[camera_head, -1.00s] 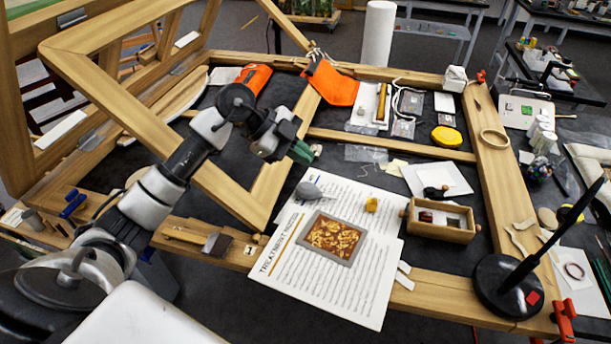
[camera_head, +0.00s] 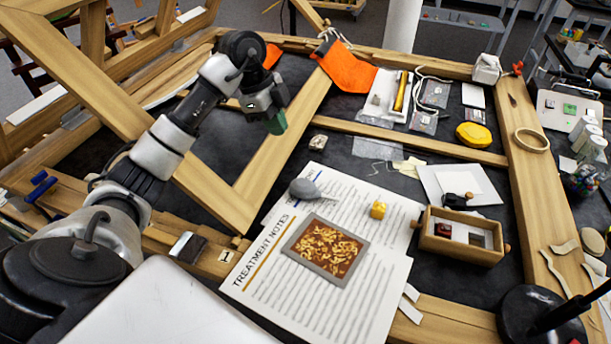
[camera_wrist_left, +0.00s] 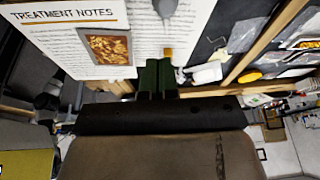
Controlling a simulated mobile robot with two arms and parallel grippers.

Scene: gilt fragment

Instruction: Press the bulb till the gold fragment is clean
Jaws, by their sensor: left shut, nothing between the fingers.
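The gold fragment (camera_head: 326,249) lies in a grey frame on the white treatment notes sheet (camera_head: 320,301). It shows gold patches broken up by dark brown areas. In the left wrist view the fragment (camera_wrist_left: 109,46) and the bulb (camera_wrist_left: 165,8) are both past my fingers. My left gripper (camera_head: 276,124) is shut and empty, its green fingers pointing down, above and left of the bulb and apart from it. My right gripper is not in view.
A small yellow block (camera_head: 378,210) sits on the sheet right of the bulb. An open wooden box (camera_head: 462,236) stands farther right. A wooden frame (camera_head: 284,147) slants beside my left gripper. A black stand (camera_head: 540,314) is at the lower right.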

